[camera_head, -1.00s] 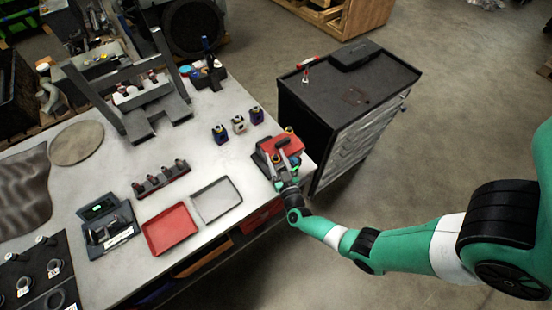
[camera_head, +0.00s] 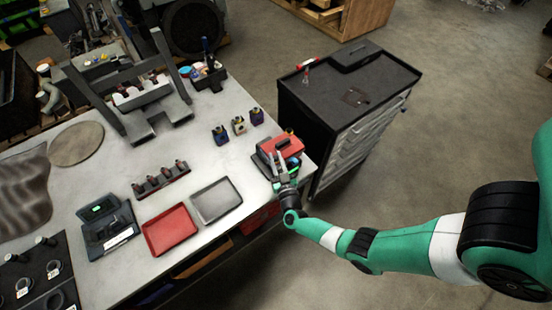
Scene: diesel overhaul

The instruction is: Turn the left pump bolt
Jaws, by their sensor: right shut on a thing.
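The pump is a red-topped unit (camera_head: 286,143) on a dark base at the right corner of the workbench. My right gripper (camera_head: 277,156) reaches it from the front right, with its two pale fingers at the near left side of the red top. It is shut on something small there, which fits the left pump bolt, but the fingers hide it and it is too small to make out. My left gripper is not in view.
A black tool cabinet (camera_head: 350,82) stands right of the workbench (camera_head: 110,160). Small bottles (camera_head: 238,125) stand behind the pump. A red tray (camera_head: 170,230), a grey tray (camera_head: 215,200) and a dark rack (camera_head: 160,180) lie to its left. The floor at right is clear.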

